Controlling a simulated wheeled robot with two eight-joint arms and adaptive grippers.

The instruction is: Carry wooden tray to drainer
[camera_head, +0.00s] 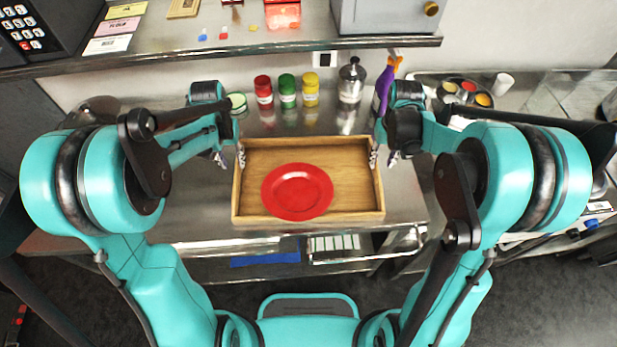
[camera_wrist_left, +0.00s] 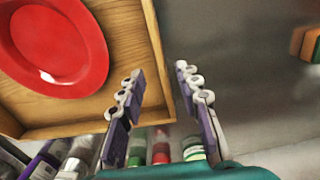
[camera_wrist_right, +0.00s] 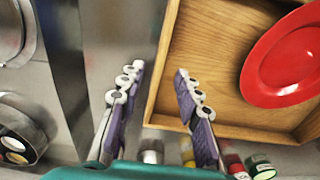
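The wooden tray (camera_head: 346,207) lies on the steel counter with a red plate (camera_head: 297,192) inside it. The tray also shows in the left wrist view (camera_wrist_left: 130,38) and the right wrist view (camera_wrist_right: 205,45). My left gripper (camera_head: 231,157) is open at the tray's left wall, one finger inside and one outside. My right gripper (camera_head: 382,155) is open at the right wall, also with a finger on each side. Gaps show between the fingers and the walls in both wrist views. I cannot clearly identify a drainer.
Red, green and yellow jars (camera_head: 288,91) and a metal canister (camera_head: 351,80) stand behind the tray. A shelf (camera_head: 250,46) runs above.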

